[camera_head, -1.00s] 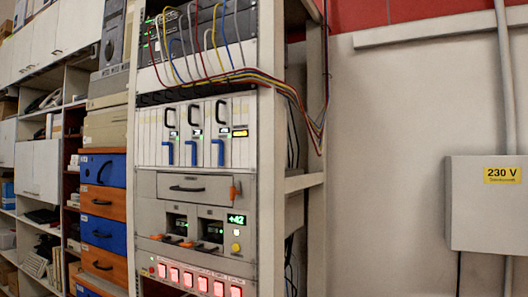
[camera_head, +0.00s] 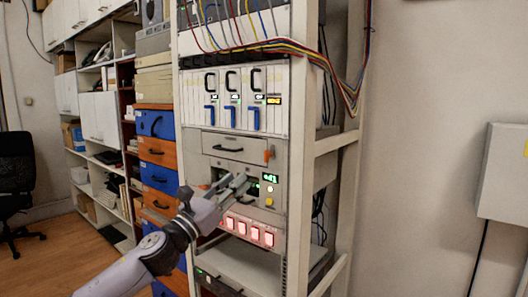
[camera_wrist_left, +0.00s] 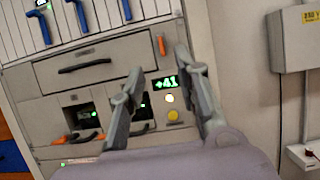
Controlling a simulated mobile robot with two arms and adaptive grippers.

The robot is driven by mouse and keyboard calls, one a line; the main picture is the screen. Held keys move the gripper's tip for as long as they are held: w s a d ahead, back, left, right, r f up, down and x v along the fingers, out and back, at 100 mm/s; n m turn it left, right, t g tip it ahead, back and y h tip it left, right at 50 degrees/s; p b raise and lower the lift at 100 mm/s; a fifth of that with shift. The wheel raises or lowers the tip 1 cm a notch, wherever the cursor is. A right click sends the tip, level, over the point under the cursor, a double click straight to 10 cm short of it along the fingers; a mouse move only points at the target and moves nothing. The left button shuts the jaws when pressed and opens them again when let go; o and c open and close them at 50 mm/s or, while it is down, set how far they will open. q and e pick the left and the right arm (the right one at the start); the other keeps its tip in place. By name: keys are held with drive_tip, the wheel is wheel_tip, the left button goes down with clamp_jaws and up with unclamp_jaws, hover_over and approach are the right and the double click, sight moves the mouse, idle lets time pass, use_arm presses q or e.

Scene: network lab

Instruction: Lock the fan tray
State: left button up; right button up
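The fan tray appears to be the grey drawer (camera_head: 236,146) with a dark bar handle, looking flush in the rack. An orange latch (camera_head: 267,157) stands roughly upright at its right end. In the left wrist view the drawer (camera_wrist_left: 105,50) lies ahead, and the latch (camera_wrist_left: 161,44) shows between the fingertips. My left gripper (camera_head: 232,184) is open and empty, in front of the unit below the drawer; the fingers (camera_wrist_left: 158,62) are well apart. I see no contact with the latch. The fingers hide part of the lower modules. My right gripper is out of view.
Below the drawer are modules with orange levers, a green display (camera_head: 270,178) reading about +41 and a yellow button (camera_head: 269,202). Lit red switches (camera_head: 253,234) sit lower. Blue-handled cards (camera_head: 232,100) and hanging cables (camera_head: 300,48) are above. A grey box (camera_head: 503,175) is on the right wall.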

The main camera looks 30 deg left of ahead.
sight(265, 153)
use_arm(q)
drive_tip(key=p+x, duration=0.6)
drive_tip(key=x, duration=0.7)
drive_tip(key=shift+w+d, duration=0.1)
drive_tip(key=shift+w, duration=0.1)
clamp_jaws()
